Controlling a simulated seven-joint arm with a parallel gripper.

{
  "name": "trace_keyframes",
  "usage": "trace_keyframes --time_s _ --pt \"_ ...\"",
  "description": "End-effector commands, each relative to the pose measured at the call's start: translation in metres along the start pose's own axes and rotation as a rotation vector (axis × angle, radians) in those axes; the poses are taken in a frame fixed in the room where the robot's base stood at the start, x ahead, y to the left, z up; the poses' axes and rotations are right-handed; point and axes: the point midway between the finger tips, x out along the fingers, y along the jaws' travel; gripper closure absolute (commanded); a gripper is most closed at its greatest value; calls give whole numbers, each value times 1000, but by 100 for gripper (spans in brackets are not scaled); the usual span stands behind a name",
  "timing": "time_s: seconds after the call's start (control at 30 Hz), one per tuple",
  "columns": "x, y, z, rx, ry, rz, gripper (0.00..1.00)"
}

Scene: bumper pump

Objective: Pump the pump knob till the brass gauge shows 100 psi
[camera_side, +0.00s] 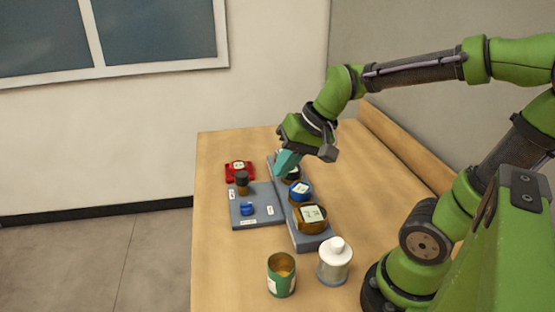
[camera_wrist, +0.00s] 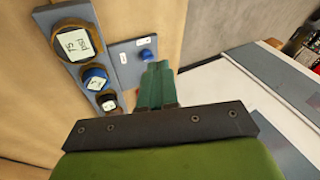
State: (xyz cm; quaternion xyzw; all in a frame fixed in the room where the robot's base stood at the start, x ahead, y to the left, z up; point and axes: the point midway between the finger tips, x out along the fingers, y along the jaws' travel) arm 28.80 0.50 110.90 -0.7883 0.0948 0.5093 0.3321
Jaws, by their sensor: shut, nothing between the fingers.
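The brass gauge (camera_side: 311,213) stands at the near end of a narrow grey base. In the wrist view its tilted face (camera_wrist: 75,45) appears to read 75 psi. A dark knob on a brass post (camera_side: 242,180), which looks like the pump knob, stands upright on the grey plate left of the gauges. I cannot make it out in the wrist view, where my fingers cover part of the plate. My gripper (camera_side: 283,168) has its teal fingers together and empty. It is in the air near the far end of the gauge row, right of the knob and apart from it.
A blue button (camera_side: 247,209) is on the plate. A red box (camera_side: 239,170) lies behind it.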

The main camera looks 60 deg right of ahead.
Motion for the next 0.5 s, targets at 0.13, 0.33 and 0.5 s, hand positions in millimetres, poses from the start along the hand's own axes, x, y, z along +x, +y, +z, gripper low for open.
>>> trace_keyframes --time_s 0.13,0.33,0.5 --pt "26 -1 -41 255 -49 -21 100" --pt "64 4 -103 636 -81 -77 100" --pt "93 12 -156 951 -86 -146 100"
